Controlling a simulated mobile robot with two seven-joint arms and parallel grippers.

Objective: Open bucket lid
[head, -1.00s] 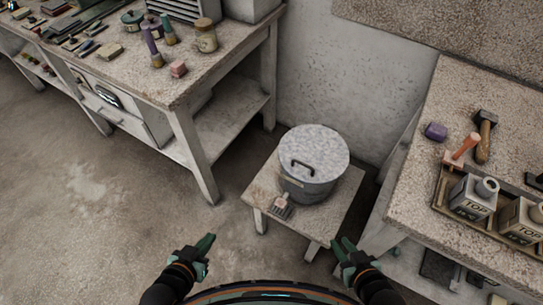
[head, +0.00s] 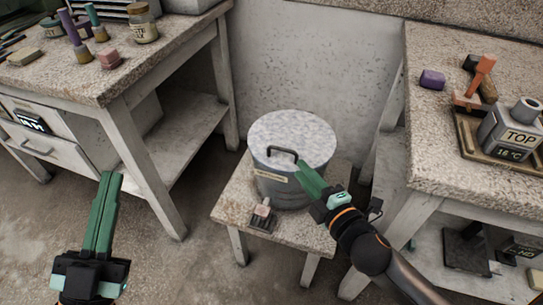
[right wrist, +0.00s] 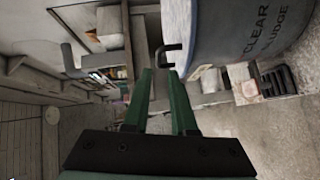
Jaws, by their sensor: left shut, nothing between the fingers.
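A grey metal bucket (head: 285,190) stands upright on a small low table, its round mottled lid (head: 300,128) on top. The lid has a dark arched handle (head: 283,150). My right gripper (head: 303,168) is open, with its green fingertips close to the handle, at its right in the head view. In the right wrist view the handle (right wrist: 166,56) shows just beyond the gap between the fingertips, and the bucket wall (right wrist: 245,35) with lettering is at upper right. Whether the fingers touch the lid I cannot tell. My left gripper (head: 113,178) is shut and empty, away from the bucket at the left.
The small table (head: 235,205) also holds a brush (head: 263,213). A workbench (head: 75,80) with jars stands at the left. Another bench (head: 440,170) at the right holds a tray with a tin (head: 510,135). Bare floor lies between the left bench and the small table.

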